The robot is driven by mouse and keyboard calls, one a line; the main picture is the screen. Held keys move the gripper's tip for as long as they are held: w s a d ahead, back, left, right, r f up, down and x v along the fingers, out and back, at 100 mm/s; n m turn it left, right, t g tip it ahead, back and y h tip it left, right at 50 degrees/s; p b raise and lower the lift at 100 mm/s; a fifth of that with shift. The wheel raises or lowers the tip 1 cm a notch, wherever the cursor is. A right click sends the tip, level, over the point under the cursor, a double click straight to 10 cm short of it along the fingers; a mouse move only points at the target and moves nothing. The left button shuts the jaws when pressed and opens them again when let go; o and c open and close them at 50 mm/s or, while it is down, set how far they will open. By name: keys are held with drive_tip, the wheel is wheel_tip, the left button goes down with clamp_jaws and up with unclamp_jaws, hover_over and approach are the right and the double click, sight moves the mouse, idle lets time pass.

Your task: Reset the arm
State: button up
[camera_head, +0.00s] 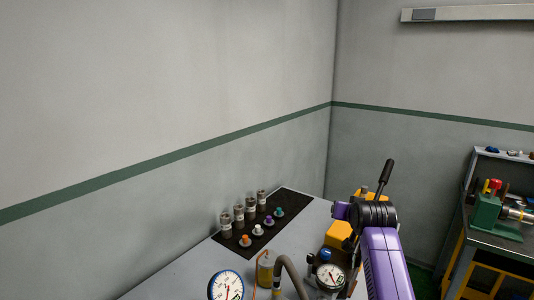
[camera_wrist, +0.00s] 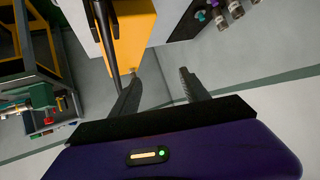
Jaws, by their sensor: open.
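My gripper (camera_wrist: 160,76) shows in the wrist view with its two dark fingers apart and nothing between them. Grey wall shows through the gap. In the head view my purple arm (camera_head: 386,262) rises from the lower right over the bench end; the fingers cannot be made out there. A yellow unit (camera_wrist: 134,32) is beyond the left finger in the wrist view, and a black lever (camera_wrist: 108,45) stands beside it. In the head view my arm partly hides the yellow unit (camera_head: 340,234), and the lever (camera_head: 386,174) sticks up behind the arm.
The grey bench (camera_head: 188,274) has a black mat (camera_head: 285,201) with several metal fittings and coloured caps. Two gauges (camera_head: 226,286) (camera_head: 329,277) and a bent hose (camera_head: 291,270) stand at its front. A second bench (camera_head: 490,243) with a green vise (camera_head: 486,212) is at right. Space above the benches is clear.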

drive_tip(key=s+f+n+t+b, duration=0.1)
drive_tip(key=s+f+t, duration=0.1)
drive_tip(key=s+f, duration=0.35)
drive_tip(key=s+f+t+b, duration=0.1)
drive_tip(key=s+f+t, duration=0.15)
drive_tip(key=s, duration=0.65)
drive_tip(key=s+f+n+t+b, duration=0.1)
drive_tip(key=s+f, duration=0.4)
drive_tip(key=s, duration=0.3)
drive_tip(key=s+a+f+b, duration=0.1)
drive_tip(key=s, duration=1.3)
drive_tip(key=s+a+f+g+b, duration=0.1)
drive_tip(key=s+b, duration=0.1)
drive_tip(key=s, duration=1.3)
drive_tip(key=s+a+f+n+g+y+b, duration=0.1)
drive_tip(key=s+b, duration=0.1)
drive_tip(key=s, duration=1.3)
drive_tip(key=shift+s+a+f, duration=0.2)
drive_tip(key=shift+a+f, duration=0.2)
drive_tip(key=shift+g, duration=0.25)
